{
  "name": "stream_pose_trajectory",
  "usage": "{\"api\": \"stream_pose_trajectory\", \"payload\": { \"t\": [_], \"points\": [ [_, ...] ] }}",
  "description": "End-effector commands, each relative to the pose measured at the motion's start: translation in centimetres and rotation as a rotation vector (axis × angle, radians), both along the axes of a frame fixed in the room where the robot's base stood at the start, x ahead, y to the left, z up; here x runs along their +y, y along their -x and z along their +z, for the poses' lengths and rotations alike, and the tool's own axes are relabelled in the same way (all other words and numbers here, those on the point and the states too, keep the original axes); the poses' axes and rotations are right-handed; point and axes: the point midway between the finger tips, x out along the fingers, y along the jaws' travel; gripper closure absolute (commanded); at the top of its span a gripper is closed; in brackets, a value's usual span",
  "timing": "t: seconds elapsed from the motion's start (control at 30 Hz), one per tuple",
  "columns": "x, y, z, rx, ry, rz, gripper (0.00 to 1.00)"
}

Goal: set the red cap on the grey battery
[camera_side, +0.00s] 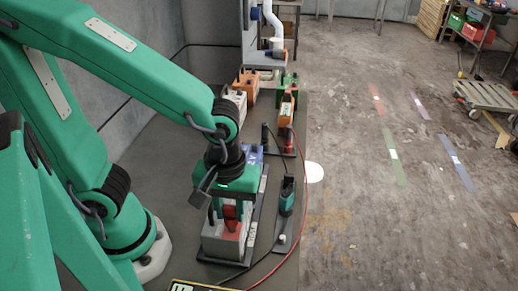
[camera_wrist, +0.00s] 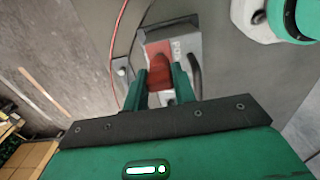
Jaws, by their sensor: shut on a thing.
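The red cap (camera_side: 231,211) is between the fingers of my gripper (camera_side: 231,203), which is shut on it. In the wrist view the red cap (camera_wrist: 157,68) shows between the two green fingertips (camera_wrist: 160,80). The grey battery (camera_side: 220,246) stands upright directly below the cap, and its light grey case (camera_wrist: 186,46) with dark lettering shows behind the cap in the wrist view. The cap is at or just above the battery's top; I cannot tell whether they touch. My fingers hide part of both.
A blue battery (camera_side: 249,158) stands just behind. Orange and green batteries (camera_side: 287,103) stand farther back. The floor (camera_side: 400,230) at right is open.

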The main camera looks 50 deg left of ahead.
Motion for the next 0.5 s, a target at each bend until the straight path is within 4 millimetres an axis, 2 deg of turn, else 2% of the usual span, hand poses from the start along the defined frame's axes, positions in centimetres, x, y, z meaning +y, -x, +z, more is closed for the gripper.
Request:
{"api": "stream_pose_trajectory", "payload": {
  "t": [0.5],
  "points": [
    [0.01, 0.01, -0.83, 0.000, 0.000, 0.000, 0.95]
  ]
}}
